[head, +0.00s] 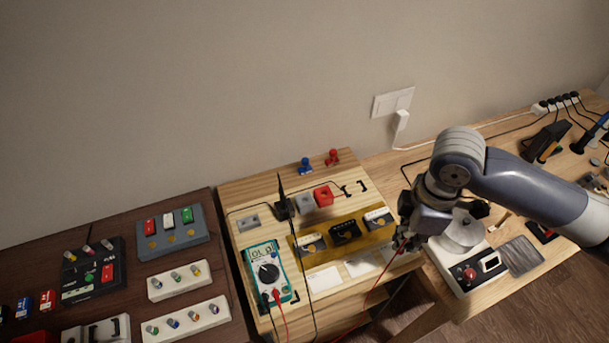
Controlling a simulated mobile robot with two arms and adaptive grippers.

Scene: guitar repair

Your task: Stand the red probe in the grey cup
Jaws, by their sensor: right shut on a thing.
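My right gripper (407,236) is shut on the red probe (402,246), above the right front part of the light wooden board. A red lead runs down and left from the probe. The grey cup (305,204) is a small square block on the board, between a red cup (323,195) and a dark holder (283,209). The gripper is well to the right of the grey cup and apart from it. A black probe (281,184) stands upright at the dark holder. The gripper hides part of the red probe. My left gripper is out of view.
A teal multimeter (265,273) lies front left on the board, with leads attached. Blue (305,167) and red clips (332,158) stand at the back edge. A soldering station (468,275) is at right.

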